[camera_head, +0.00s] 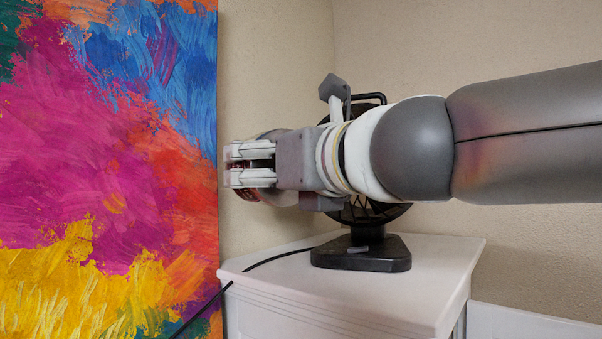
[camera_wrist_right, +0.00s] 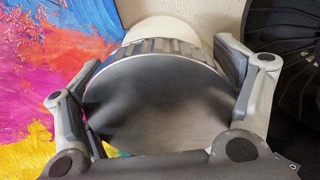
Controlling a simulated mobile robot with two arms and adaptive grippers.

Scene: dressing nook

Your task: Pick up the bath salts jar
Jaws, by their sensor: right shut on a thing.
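The bath salts jar (camera_head: 246,194) shows only in part in the head view, behind my right gripper (camera_head: 234,164). Reddish contents show near the fingertips, and its rounded body shows above and below the fingers. In the right wrist view the jar (camera_wrist_right: 160,105) fills the space between the two fingers, with a broad, dark grey round face toward the camera. A finger lies on each side of it, and the gripper is shut on it. The jar appears held in the air, above the level of the white cabinet top. My left gripper is not in view.
A black fan (camera_head: 362,251) stands on the white cabinet (camera_head: 430,262), right behind my right arm. A black cable (camera_head: 270,258) runs over the cabinet's left edge. A large colourful painting (camera_head: 105,150) is close left of the gripper. Beige walls close off the back.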

